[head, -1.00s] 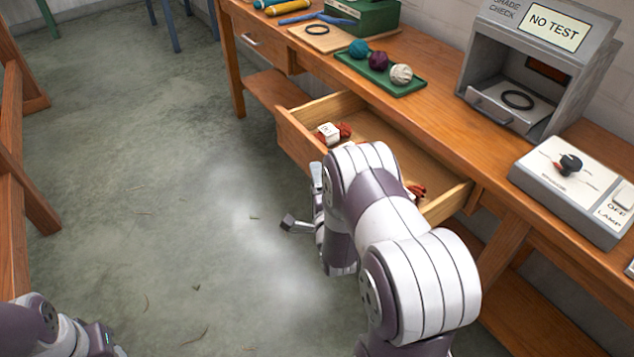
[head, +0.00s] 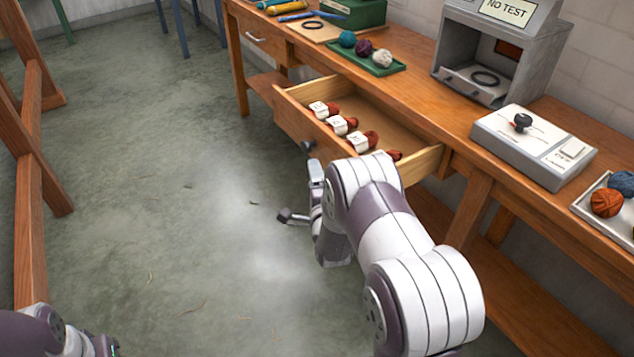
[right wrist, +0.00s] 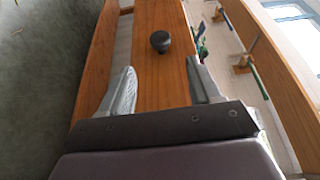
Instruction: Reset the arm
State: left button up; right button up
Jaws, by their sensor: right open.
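My right arm reaches in from the bottom right in the head view. Its gripper (head: 300,196) is open and empty, over the floor in front of the pulled-out drawer (head: 296,124). In the right wrist view the two fingers of the gripper (right wrist: 160,88) stand apart, with the dark round drawer knob (right wrist: 160,41) ahead, beyond the fingertips and apart from them. The knob (head: 308,146) also shows in the head view. My left gripper (head: 103,345) is only partly in view at the bottom left edge, and its jaws cannot be made out.
The open drawer holds several red skeins (head: 371,138) with white tags. On the workbench (head: 425,98) are a green tray (head: 398,68) of yarn balls, a grey shade-check box (head: 460,85), a lamp switch box (head: 505,150) and a white tray (head: 580,205).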

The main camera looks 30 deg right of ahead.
dwell(0.4)
jog(key=s+a+f+n+g+y, duration=0.3)
jog(key=s+f+n+g, duration=0.5)
jog(key=f, duration=0.3)
jog(key=s+a+r+n+g+y, duration=0.1)
jog(key=s+a+r+n+g, duration=0.25)
jog(key=s, duration=0.25)
jog(key=s+a+r+n+g, duration=0.2)
jog(key=s+a+r+n, duration=0.15)
jog(key=s+n, duration=0.2)
jog(key=s+a+r+n+g+y, duration=0.1)
jog(key=s+a+r+n+g, duration=0.25)
jog(key=s, duration=0.35)
notch_tip(320, 180, up, 30)
jog(key=w+n+t+p, duration=0.1)
jog(key=p, duration=2.7)
jog(key=shift+f, duration=0.2)
